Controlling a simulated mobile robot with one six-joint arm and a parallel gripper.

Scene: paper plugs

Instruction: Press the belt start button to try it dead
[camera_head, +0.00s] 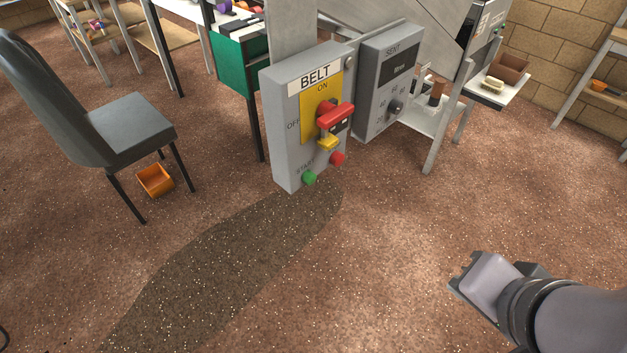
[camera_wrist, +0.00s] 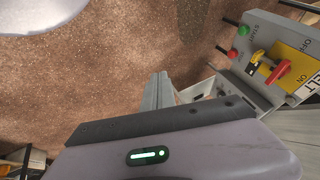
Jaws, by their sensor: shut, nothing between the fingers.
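The grey belt box (camera_head: 279,113) hangs at the upper middle of the head view, labelled BELT. The green start button (camera_head: 309,178) is at its lower left, with a red button (camera_head: 338,158) beside it. On the yellow ON/OFF plate, a red switch handle (camera_head: 337,115) lies crosswise, with a yellow piece, perhaps a padlock (camera_head: 328,143), below. My gripper (camera_head: 462,272) is at the lower right, well apart from the box. In the wrist view my gripper (camera_wrist: 161,88) is shut and empty; the green button (camera_wrist: 243,30) shows upside down at upper right.
A second grey box (camera_head: 387,85) with a dial stands right of the belt box. A grey chair (camera_head: 132,128) stands at left with an orange bin (camera_head: 155,180) on the floor. Table legs rise behind the boxes. The speckled floor in front is clear.

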